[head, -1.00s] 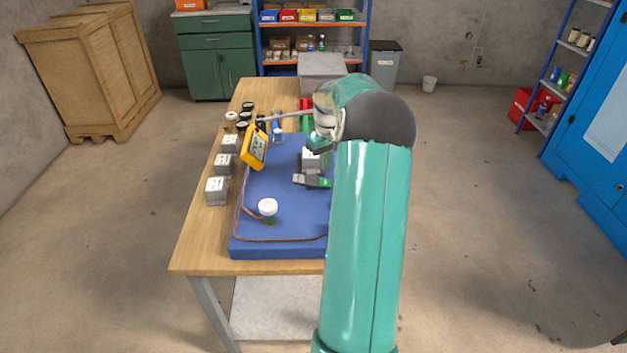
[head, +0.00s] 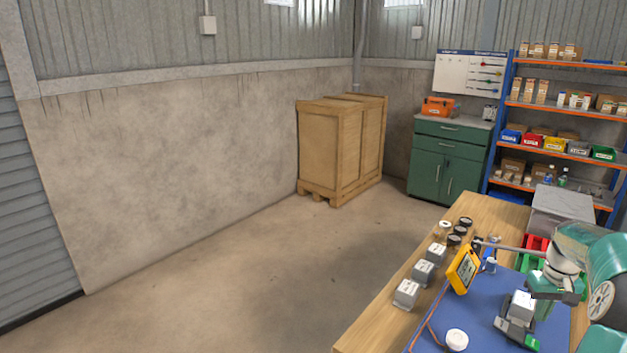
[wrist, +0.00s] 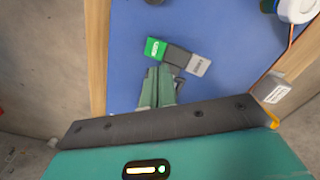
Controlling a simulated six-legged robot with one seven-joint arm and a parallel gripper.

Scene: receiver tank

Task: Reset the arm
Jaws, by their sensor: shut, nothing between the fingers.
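My arm shows at the right edge of the head view, over the workbench. My gripper (wrist: 160,72) shows in the wrist view as two green fingers closed together, with nothing between them. It is above the blue mat (wrist: 222,22), pointing toward a small green, black and grey block (wrist: 178,56) that lies just beyond the fingertips. I cannot tell whether they touch. In the head view my gripper (head: 556,286) is beside a grey box (head: 521,306) on the mat.
The wooden bench (head: 378,322) holds grey boxes (head: 423,272), a yellow meter (head: 464,270) and a white round cap (head: 456,340). A wooden crate (head: 333,148), green cabinet (head: 445,165) and shelf rack stand behind. The floor left of the bench is clear.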

